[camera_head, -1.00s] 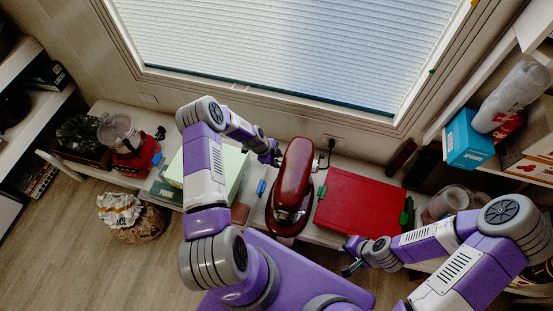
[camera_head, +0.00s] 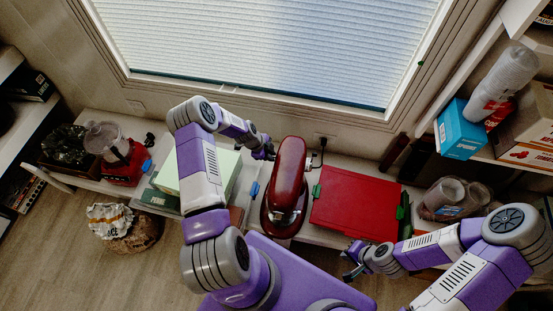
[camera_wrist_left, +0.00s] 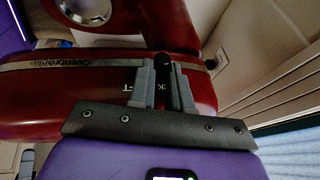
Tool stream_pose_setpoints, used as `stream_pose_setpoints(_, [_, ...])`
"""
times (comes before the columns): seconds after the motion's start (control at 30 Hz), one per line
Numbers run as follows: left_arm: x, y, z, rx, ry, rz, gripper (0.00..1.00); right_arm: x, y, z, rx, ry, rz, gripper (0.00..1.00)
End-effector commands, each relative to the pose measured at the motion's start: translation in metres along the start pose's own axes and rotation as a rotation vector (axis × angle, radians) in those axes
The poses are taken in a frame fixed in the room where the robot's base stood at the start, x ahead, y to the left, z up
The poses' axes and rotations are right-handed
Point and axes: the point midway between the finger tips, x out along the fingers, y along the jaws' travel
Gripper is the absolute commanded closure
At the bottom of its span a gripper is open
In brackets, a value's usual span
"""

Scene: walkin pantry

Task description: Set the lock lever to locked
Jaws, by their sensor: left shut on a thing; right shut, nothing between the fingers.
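A dark red stand mixer (camera_head: 289,172) stands on the low white shelf under the window. My left gripper (camera_head: 271,153) is at its left side, near the back of the head. In the left wrist view the mixer's red body (camera_wrist_left: 90,105) has a metal band, and my left gripper's fingers (camera_wrist_left: 165,80) are shut on a small black lock lever (camera_wrist_left: 163,60) at its side. Most of the lever is hidden between the fingers. I cannot tell its setting. My right gripper (camera_head: 350,268) is shut and empty, in front of the shelf, apart from the mixer.
A red box (camera_head: 352,203) stands close right of the mixer. A pale green box (camera_head: 205,172) is left of it, behind my left arm. A black cord (camera_head: 321,150) runs to the wall outlet.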

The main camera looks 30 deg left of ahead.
Motion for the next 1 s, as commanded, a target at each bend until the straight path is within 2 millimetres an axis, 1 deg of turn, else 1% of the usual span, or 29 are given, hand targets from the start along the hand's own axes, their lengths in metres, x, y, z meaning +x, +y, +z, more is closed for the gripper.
stream_pose_setpoints(0.03, [-0.001,-0.004,-0.002,0.003,0.0,-0.012,1.0,-0.001,-0.001,0.0,-0.001,0.0,0.0,1.0])
stream_pose_setpoints(0.17, [-0.001,-0.005,-0.002,0.003,0.0,-0.014,1.0,-0.001,-0.001,0.0,-0.002,0.0,-0.001,1.0])
stream_pose_setpoints(0.2, [-0.001,-0.005,-0.002,0.003,-0.001,-0.015,0.8,-0.001,-0.001,0.0,-0.002,0.0,-0.001,1.0])
stream_pose_setpoints(0.37, [-0.001,-0.005,-0.003,0.005,0.0,-0.013,0.56,-0.001,-0.001,0.0,-0.002,0.0,-0.001,1.0])
stream_pose_setpoints(0.67, [-0.003,-0.004,-0.002,0.004,0.0,-0.009,0.56,-0.002,-0.001,0.0,-0.001,0.0,-0.001,1.0])
stream_pose_setpoints(0.77, [-0.013,-0.004,-0.002,0.003,0.0,-0.01,0.56,-0.005,-0.002,0.0,-0.001,0.0,-0.001,1.0])
stream_pose_setpoints(1.0, [-0.054,-0.004,-0.003,0.003,-0.001,-0.011,0.56,-0.015,-0.006,0.001,-0.001,0.0,-0.001,1.0])
